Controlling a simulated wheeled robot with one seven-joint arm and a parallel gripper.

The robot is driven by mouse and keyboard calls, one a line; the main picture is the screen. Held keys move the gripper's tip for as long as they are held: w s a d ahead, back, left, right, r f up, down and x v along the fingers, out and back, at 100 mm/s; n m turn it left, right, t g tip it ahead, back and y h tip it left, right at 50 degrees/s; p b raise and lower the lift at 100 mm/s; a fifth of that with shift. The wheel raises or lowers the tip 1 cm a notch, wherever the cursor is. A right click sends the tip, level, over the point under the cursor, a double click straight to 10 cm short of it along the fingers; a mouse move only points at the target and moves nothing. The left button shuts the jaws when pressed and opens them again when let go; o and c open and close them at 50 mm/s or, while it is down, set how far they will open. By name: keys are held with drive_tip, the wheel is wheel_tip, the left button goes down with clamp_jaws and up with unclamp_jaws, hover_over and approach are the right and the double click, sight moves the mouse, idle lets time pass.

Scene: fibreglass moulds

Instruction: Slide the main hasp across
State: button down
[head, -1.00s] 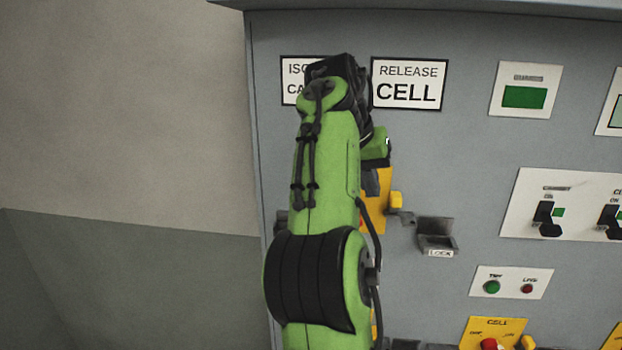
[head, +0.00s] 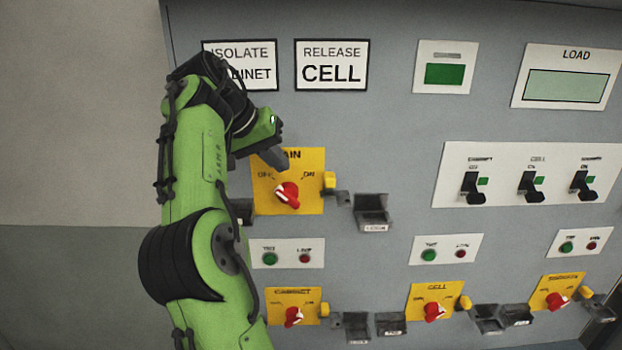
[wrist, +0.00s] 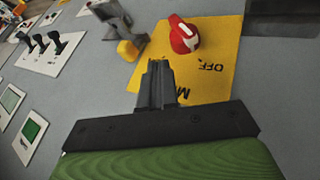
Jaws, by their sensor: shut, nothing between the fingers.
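The yellow main panel (head: 262,198) carries a red rotary switch (head: 288,195) with OFF on its left and ON on its right. The main hasp, a small yellow block (head: 329,180), sits at the panel's right edge; it also shows in the wrist view (wrist: 128,50) beside a grey metal bracket (wrist: 108,14). My gripper (head: 277,158) is shut and empty, in front of the top of the main panel, up and left of the hasp. In the wrist view the closed fingers (wrist: 156,70) overlap the panel's lettered edge, apart from the hasp. The fingers hide part of the word MAIN.
A grey lock bracket (head: 371,212) sticks out right of the hasp. Cabinet (head: 275,312) and cell (head: 418,308) panels with similar hasps lie below. Toggle switches (head: 530,184) are at the right.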

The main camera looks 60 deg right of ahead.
sight(337, 198)
drive_tip(key=b+x, duration=0.2)
drive_tip(key=x, duration=0.4)
drive_tip(key=shift+f, duration=0.45)
drive_tip(key=s, duration=0.1)
drive_tip(key=s+d, duration=0.1)
drive_tip(key=s, duration=0.1)
drive_tip(key=shift+s+d+r, duration=0.15)
drive_tip(key=shift+d+r, duration=0.15)
drive_tip(key=shift+r, duration=0.05)
drive_tip(key=shift+s, duration=0.1)
drive_tip(key=s+d, duration=0.1)
drive_tip(key=s, duration=0.2)
drive_tip(key=s+d+p, duration=0.1)
drive_tip(key=s, duration=0.1)
drive_tip(key=shift+d, duration=0.3)
drive_tip(key=shift+w, duration=0.1)
